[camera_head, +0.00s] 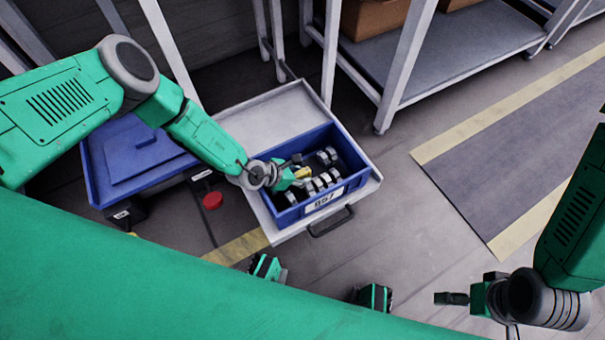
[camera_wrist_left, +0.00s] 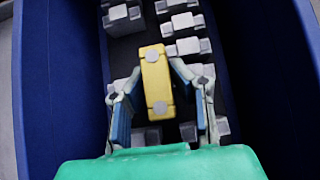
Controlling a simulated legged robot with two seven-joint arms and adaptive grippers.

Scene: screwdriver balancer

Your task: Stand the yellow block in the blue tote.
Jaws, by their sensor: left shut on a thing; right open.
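The yellow block (camera_head: 303,173) is between the fingers of my left gripper (camera_head: 297,168), at the blue tote (camera_head: 345,138). The left wrist view shows the yellow block (camera_wrist_left: 155,75) up close, with the fingers of my left gripper (camera_wrist_left: 160,100) shut on its two sides. The block's long side runs up the picture there; whether it touches the tote floor I cannot tell. The blue tote's walls (camera_wrist_left: 60,90) rise on both sides. My right gripper (camera_head: 452,298) is open and empty, far from the tote at the lower right.
Several grey metal parts (camera_head: 326,180) lie in the tote around the block, close to my left fingers (camera_wrist_left: 188,46). The tote stands on a pale tray with a handle (camera_head: 330,222). A blue lidded box (camera_head: 135,155) and a red button (camera_head: 212,200) are to the left.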

